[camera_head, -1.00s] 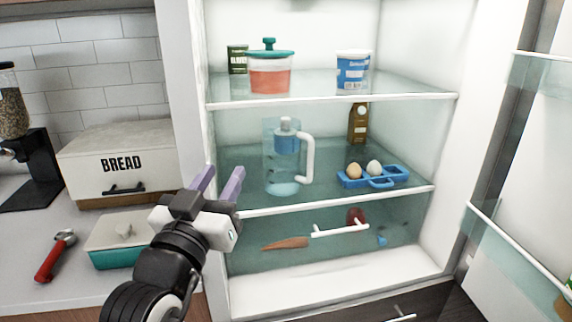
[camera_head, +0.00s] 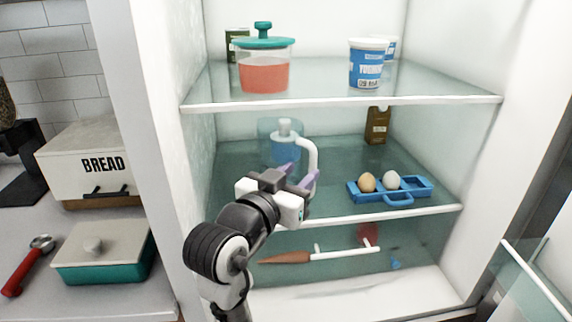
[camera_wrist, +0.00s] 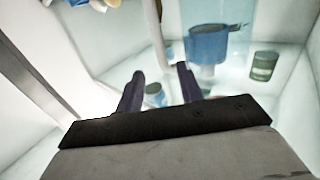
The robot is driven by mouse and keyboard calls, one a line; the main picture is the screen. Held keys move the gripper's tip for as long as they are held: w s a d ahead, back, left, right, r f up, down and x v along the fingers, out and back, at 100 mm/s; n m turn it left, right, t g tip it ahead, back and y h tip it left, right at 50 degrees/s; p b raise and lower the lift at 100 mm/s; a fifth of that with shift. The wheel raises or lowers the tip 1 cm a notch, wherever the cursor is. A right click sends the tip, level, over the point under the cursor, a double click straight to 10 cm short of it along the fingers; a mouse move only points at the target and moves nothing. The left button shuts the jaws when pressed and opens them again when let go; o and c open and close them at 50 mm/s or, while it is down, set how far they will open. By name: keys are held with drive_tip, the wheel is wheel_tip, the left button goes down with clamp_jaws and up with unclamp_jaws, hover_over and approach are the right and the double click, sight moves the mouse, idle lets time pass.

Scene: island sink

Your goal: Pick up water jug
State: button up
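The water jug (camera_head: 284,150) stands upright on the middle glass shelf of the open fridge. It is clear with a blue insert and a white handle (camera_head: 312,150) on its right. My gripper (camera_head: 298,174) is open in front of the jug's handle side and covers its lower part in the head view. In the wrist view the scene looks turned over. The jug's blue part (camera_wrist: 208,45) is ahead, and the handle (camera_wrist: 157,35) lines up between my two fingertips (camera_wrist: 160,70). I cannot tell whether the fingers touch the handle.
A blue egg tray (camera_head: 415,188) with two eggs sits right of the jug, with a brown carton (camera_head: 377,126) behind. The shelf above (camera_head: 330,101) holds a teal-lidded jar (camera_head: 263,70) and a yogurt tub (camera_head: 367,65). A carrot (camera_head: 285,257) lies below. The fridge's left wall is close.

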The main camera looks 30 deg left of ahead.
sight(312, 159)
drive_tip(key=w+p, duration=0.1)
drive_tip(key=w, duration=0.2)
drive_tip(key=w+p, duration=0.1)
drive_tip(key=w, duration=0.2)
drive_tip(key=shift+d+r, duration=0.15)
drive_tip(key=shift+w, duration=0.65)
clamp_jaws()
